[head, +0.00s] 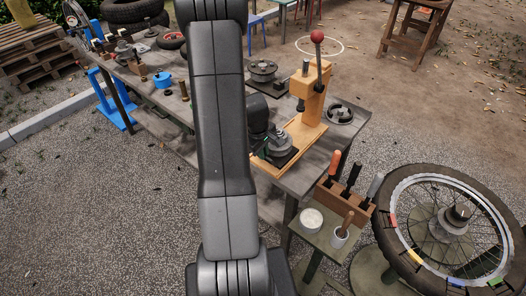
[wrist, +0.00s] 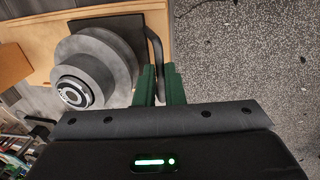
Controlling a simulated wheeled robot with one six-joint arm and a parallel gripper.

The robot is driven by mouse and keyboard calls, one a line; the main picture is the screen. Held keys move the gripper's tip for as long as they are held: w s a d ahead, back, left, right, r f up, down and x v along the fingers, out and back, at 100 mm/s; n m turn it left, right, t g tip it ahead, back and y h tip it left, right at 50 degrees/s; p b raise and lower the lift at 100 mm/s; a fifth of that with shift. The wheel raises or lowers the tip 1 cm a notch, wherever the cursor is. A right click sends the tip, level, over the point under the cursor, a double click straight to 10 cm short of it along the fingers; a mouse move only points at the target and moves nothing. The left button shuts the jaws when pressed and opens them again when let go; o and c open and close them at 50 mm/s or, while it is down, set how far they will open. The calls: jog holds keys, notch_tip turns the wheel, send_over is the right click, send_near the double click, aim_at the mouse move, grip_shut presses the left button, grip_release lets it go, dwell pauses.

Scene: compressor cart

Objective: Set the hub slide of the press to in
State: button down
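The press (head: 311,95) is an orange-yellow frame with a red-knobbed lever (head: 317,40), standing on the bench. Its hub slide (head: 280,158) is a dark plate carrying a grey stepped hub (head: 279,142). It sits on the near part of the wooden base, in front of the column and apart from the ram. In the wrist view the hub (wrist: 90,72) is at left, with a dark bent handle (wrist: 153,45) at the plate's right side. My gripper (wrist: 160,88) has its green fingers close together on both sides of this handle. My arm partly hides the gripper in the head view.
A tool block (head: 345,198) with handles and a small side table (head: 325,236) stand near right, beside a spoked wheel (head: 450,228). A hub part (head: 339,114) lies right of the press, another (head: 263,71) behind it. Gravel ground is open in front.

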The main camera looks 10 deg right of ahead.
jog(key=w+d, duration=0.2)
jog(key=d, duration=0.1)
jog(key=w+d+p, duration=0.1)
jog(key=w+d, duration=0.2)
jog(key=d, duration=0.1)
jog(key=w+d+p, duration=0.1)
jog(key=w+d, duration=0.2)
jog(key=shift+d, duration=0.15)
jog(key=shift+w+d+r, duration=0.1)
jog(key=shift+w+d, duration=0.2)
jog(key=c, duration=1.5)
grip_release()
jog(key=shift+d, duration=0.15)
jog(key=r, duration=0.4)
jog(key=s+a+r+b, duration=0.1)
jog(key=r, duration=0.4)
jog(key=a+r, duration=0.1)
jog(key=r, duration=0.3)
jog(key=shift+s+a+r+b, duration=0.1)
jog(key=shift+s+r+b, duration=0.15)
jog(key=shift+s+b, duration=0.05)
jog(key=shift+f, duration=0.15)
